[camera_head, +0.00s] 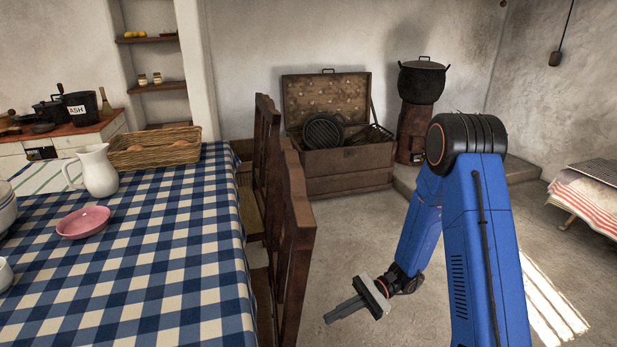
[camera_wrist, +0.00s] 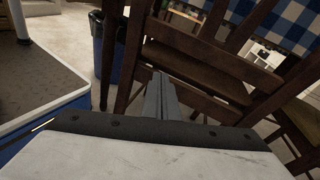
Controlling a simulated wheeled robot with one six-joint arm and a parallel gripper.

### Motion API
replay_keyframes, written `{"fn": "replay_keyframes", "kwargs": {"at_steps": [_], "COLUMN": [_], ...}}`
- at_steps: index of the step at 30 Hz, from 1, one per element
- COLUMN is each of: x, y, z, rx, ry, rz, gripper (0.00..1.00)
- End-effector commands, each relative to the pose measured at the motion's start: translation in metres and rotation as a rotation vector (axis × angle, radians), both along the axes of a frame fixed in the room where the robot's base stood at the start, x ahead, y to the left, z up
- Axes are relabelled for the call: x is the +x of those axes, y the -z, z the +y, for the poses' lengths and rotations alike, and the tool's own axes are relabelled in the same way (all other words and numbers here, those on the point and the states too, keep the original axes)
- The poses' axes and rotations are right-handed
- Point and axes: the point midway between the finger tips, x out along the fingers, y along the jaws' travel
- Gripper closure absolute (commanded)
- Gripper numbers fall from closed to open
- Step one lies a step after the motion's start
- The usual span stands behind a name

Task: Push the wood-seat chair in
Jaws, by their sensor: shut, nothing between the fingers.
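The dark wooden chair (camera_head: 297,235) nearest me stands at the right side of the table, its back facing my gripper. In the wrist view its brown, flat seat (camera_wrist: 190,68) shows behind the back's slats, so it looks like the wood-seat chair. The table (camera_head: 150,235) wears a blue and white checked cloth; the chair's back stands a little out from its edge. My gripper (camera_head: 327,318) is shut and empty, low to the right of this chair. In the wrist view the fingers (camera_wrist: 160,75) point at the chair's back; I cannot tell whether they touch it.
A second chair (camera_head: 266,150) stands farther along the same table side; a paler seat (camera_wrist: 302,118) shows right in the wrist view. A wooden chest (camera_head: 345,170) and a stove (camera_head: 412,130) stand at the back. A blue bin (camera_wrist: 110,60) stands left in the wrist view. Floor right of the chairs is clear.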

Motion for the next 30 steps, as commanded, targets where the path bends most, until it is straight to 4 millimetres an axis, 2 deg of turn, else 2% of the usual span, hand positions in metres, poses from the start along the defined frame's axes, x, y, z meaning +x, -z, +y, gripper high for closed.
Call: {"fn": "replay_keyframes", "kwargs": {"at_steps": [3,12,30], "x": [-0.010,-0.039,-0.095], "y": [-0.024,-0.071,-0.142], "z": [-0.006,-0.027,-0.080], "rx": [-0.035,-0.139,-0.388], "ry": [-0.052,-0.177,-0.381], "rz": [-0.079,-0.269,-0.664], "gripper": [1.00,1.00,1.00]}}
